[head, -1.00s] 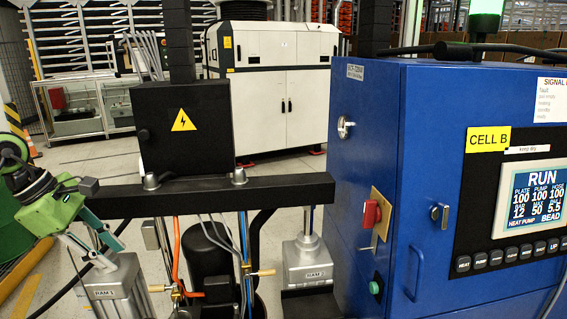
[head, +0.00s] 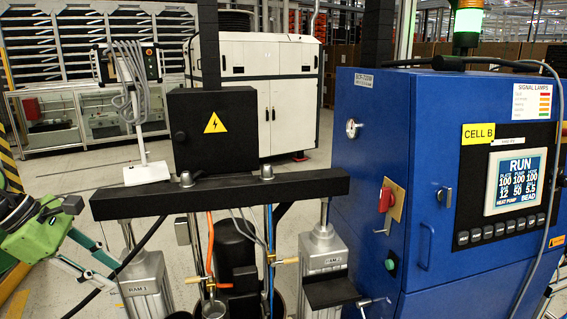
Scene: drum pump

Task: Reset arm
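My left arm comes in from the left edge, with a green body and a black joint. My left gripper (head: 108,274) points right and down, its two thin teal-grey fingers spread apart with nothing between them. It is left of the metal RAM 1 column (head: 146,284), close to it in the picture; I cannot tell whether they touch. My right gripper and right arm are not in view. A black crossbeam (head: 270,188) spans above RAM 1 and the RAM 2 column (head: 322,252).
A blue CELL B cabinet (head: 365,130) stands at the right, with a red switch (head: 386,198) and a screen (head: 515,182) reading RUN. A black electrical box (head: 212,130) sits on the beam. A dark pump or drum (head: 235,252) stands beneath. Open floor lies behind left.

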